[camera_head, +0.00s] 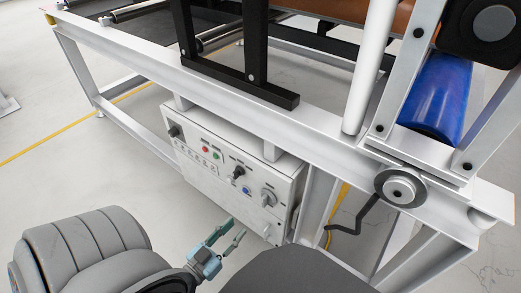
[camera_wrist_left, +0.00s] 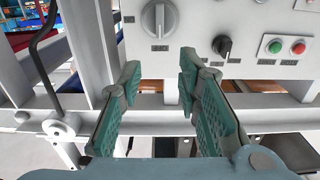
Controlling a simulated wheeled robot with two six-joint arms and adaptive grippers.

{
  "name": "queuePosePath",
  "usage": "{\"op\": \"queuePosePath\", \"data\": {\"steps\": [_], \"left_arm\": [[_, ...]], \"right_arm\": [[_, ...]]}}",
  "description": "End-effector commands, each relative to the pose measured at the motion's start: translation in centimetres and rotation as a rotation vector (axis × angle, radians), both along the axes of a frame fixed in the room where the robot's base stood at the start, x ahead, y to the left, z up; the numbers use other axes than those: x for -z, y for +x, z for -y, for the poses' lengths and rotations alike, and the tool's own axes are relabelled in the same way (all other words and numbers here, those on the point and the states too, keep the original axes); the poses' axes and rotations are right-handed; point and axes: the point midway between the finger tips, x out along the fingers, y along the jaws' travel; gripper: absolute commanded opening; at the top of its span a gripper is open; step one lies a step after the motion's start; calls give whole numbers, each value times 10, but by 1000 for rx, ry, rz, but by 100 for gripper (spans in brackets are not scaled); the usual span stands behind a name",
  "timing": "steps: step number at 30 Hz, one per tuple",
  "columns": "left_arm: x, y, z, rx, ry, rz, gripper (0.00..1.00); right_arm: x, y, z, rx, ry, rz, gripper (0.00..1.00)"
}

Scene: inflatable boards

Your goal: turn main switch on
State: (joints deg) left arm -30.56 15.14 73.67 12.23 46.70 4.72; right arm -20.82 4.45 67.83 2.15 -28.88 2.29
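A white control box (camera_head: 225,170) hangs under the machine frame, its front panel carrying knobs and buttons. A large grey rotary knob (camera_head: 268,197) sits at the panel's right end; it also shows at the top of the left wrist view (camera_wrist_left: 159,18), its grip bar pointing up and down. I cannot read which control is labelled main switch. My left gripper (camera_head: 236,226) is open and empty, in front of and below the panel's right part. In the left wrist view, its two teal fingers (camera_wrist_left: 159,80) stand apart, below the grey knob and touching no control. My right gripper is not in view.
A black knob (camera_wrist_left: 222,45) and green (camera_wrist_left: 275,46) and red (camera_wrist_left: 298,47) buttons share the panel. A blue button (camera_head: 246,190) is beside the grey knob. The white frame beam (camera_head: 310,135) runs above the box. The floor before the panel is clear.

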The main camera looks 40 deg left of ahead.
Motion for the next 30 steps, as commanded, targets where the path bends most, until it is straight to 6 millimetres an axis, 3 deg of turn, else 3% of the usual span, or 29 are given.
{"op": "queuePosePath", "data": {"steps": [9, 13, 18, 25, 30], "left_arm": [[0, 88, -2, 0, 1, 1, 31], [1, 115, -2, 0, 1, -2, 31], [-1, 129, -3, 0, 1, -5, 31], [-2, 130, -3, 0, 1, -5, 31], [-2, 130, -3, 0, 1, -5, 4]], "right_arm": [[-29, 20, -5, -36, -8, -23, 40], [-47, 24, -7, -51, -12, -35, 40], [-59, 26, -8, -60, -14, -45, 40], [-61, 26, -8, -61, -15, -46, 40], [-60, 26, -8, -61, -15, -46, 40]]}}
